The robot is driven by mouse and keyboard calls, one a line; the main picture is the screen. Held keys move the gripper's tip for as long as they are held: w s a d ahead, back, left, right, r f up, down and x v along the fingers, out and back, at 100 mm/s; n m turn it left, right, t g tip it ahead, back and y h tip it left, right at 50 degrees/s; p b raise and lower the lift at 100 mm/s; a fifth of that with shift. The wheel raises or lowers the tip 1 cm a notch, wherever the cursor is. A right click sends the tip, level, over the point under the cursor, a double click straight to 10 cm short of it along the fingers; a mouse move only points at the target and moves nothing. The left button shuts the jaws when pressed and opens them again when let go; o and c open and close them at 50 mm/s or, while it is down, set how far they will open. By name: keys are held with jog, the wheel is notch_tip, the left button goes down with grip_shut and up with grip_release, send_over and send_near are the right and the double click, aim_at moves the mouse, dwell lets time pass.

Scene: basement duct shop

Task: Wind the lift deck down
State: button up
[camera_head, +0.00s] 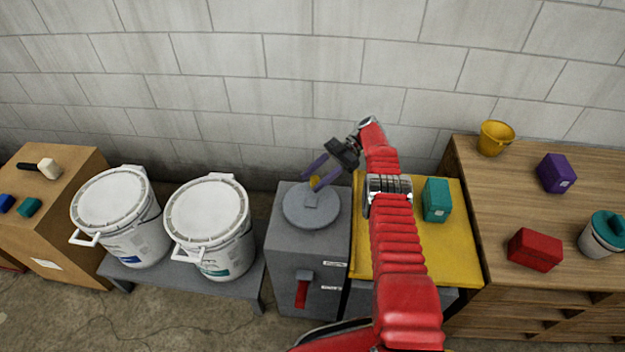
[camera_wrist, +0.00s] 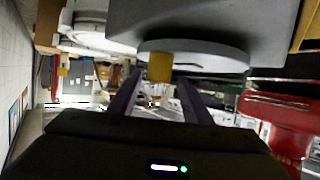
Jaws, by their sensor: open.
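The yellow lift deck (camera_head: 455,255) lies level beside a grey cabinet (camera_head: 310,245), with a teal box (camera_head: 436,200) on it. A round grey crank disc (camera_head: 300,212) tops the cabinet and carries a small yellow knob (camera_head: 314,183). My gripper (camera_head: 313,178) is open just above the disc, its two purple fingers at the knob. In the wrist view the knob (camera_wrist: 160,67) shows between the finger tips, in front of the disc (camera_wrist: 210,60). I cannot tell whether the fingers touch it. A red lever (camera_head: 302,293) is on the cabinet front. My arm hides part of the deck.
Two white lidded buckets (camera_head: 208,225) stand on a low grey bench left of the cabinet. A block wall stands behind.

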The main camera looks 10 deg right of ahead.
jog(key=shift+r, duration=4.6)
jog(key=shift+c, duration=0.6)
